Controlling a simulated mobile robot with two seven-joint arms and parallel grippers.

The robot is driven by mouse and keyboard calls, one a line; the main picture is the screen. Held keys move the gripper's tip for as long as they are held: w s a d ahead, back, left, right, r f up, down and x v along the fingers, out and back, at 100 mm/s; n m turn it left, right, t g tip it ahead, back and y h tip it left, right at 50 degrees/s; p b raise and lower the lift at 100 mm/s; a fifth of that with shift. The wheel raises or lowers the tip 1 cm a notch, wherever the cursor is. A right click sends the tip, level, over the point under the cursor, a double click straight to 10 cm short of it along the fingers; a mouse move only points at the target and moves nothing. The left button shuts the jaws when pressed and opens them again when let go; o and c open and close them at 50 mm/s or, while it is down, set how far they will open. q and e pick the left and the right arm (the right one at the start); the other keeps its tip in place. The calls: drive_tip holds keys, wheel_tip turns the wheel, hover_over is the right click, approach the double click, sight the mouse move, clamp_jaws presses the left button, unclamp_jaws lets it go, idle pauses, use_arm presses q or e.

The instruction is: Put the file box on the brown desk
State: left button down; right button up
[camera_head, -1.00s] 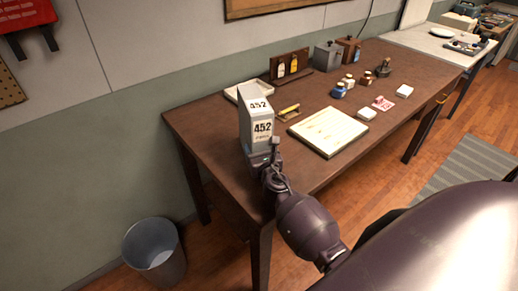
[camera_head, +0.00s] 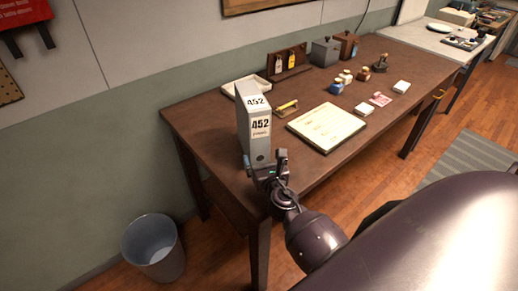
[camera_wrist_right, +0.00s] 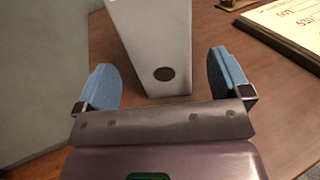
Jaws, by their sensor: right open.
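The grey file box (camera_head: 254,125), labelled 452, stands upright on the brown desk (camera_head: 205,130) near its left end. In the right wrist view the file box (camera_wrist_right: 155,45) rests on the desk (camera_wrist_right: 115,75), with its round hole facing me. My right gripper (camera_head: 266,167) is at the near side of the box. In the right wrist view the right gripper (camera_wrist_right: 165,82) has its blue fingers spread wide, with the lower end of the box between or just beyond them and gaps on both sides. My left gripper is not in view.
A clipboard with paper (camera_head: 327,127) lies right of the box. A white tray (camera_head: 243,85) and a small yellow-topped item (camera_head: 286,107) are close by. Several bottles and small boxes stand farther right. A grey bin (camera_head: 153,247) stands on the floor.

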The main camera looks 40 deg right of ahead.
drive_tip(key=shift+v, duration=2.7)
drive_tip(key=shift+s+d+r+m+g+h, duration=0.15)
drive_tip(key=shift+s+d+m+g+h, duration=0.2)
drive_tip(key=shift+m, duration=0.55)
drive_tip(key=s+d+m+g, duration=0.1)
drive_tip(key=m, duration=0.2)
drive_tip(key=s+m+g+h, duration=0.1)
drive_tip(key=s+m, duration=0.1)
drive_tip(key=m, duration=0.2)
drive_tip(key=s+d+m+g+h, duration=0.1)
drive_tip(key=m, duration=0.2)
drive_tip(key=shift+s+d+r+m, duration=0.15)
drive_tip(key=shift+s+d+m, duration=0.15)
drive_tip(key=shift+s+d, duration=0.1)
drive_tip(key=s+a+f+m+g+y, duration=0.1)
drive_tip(key=s+a+m+g+y, duration=0.35)
drive_tip(key=s+m, duration=0.5)
drive_tip(key=s+a+m+g+y, duration=0.3)
drive_tip(key=s+a+m+g, duration=0.15)
drive_tip(key=s+m, duration=0.45)
drive_tip(key=w+f+t, duration=0.7)
drive_tip(key=w+f, duration=0.1)
drive_tip(key=f, duration=0.2)
drive_tip(key=shift+w+f+y, duration=0.3)
drive_tip(key=shift+f, duration=0.1)
